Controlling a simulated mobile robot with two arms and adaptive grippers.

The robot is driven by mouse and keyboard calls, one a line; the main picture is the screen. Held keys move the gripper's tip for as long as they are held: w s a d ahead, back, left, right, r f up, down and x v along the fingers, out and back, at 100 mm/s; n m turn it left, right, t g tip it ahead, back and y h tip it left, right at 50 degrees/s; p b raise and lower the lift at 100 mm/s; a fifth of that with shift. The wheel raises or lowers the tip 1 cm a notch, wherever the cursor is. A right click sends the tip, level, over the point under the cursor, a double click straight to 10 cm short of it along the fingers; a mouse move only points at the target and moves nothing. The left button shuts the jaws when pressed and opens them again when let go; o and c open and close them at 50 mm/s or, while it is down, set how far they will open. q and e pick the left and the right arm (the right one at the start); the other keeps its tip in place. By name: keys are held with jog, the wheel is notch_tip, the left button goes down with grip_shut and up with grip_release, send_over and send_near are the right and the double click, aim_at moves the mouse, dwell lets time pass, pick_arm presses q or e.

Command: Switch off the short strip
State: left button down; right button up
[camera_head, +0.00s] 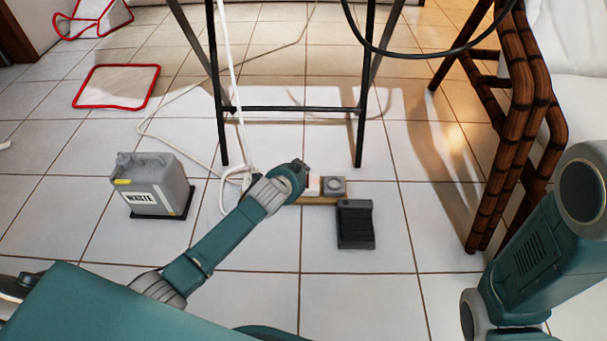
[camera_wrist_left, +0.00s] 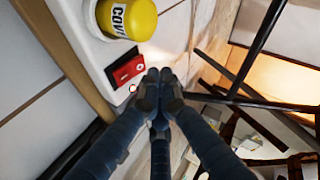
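The short strip (camera_wrist_left: 88,48) is a white bar on a wooden board, close up in the left wrist view. It carries a red rocker switch (camera_wrist_left: 125,70), a small red-ringed light beside it and a yellow cap (camera_wrist_left: 128,18) with partly visible lettering. In the head view the strip (camera_head: 314,186) lies on the floor, partly hidden behind my left arm. My left gripper (camera_wrist_left: 160,80) has its dark fingers together and empty, with the tips right beside the red switch. I cannot tell whether they touch it. My right gripper is out of view.
A black pedal (camera_head: 355,224) lies in front of the board. A grey waste canister (camera_head: 152,185) stands at the left. White cables (camera_head: 185,158) run behind the strip. A black metal frame (camera_head: 295,109) stands behind, and a bamboo-like chair (camera_head: 524,110) at the right.

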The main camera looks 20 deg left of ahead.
pick_arm(q)
jog(key=shift+f, duration=0.2)
dwell(0.6)
jog(key=shift+w+f, duration=0.1)
jog(key=shift+f, duration=0.1)
jog(key=shift+f, duration=0.45)
dwell(0.6)
jog(key=shift+r, duration=0.1)
jog(key=shift+r+p, duration=0.75)
jog(key=shift+p, duration=0.2)
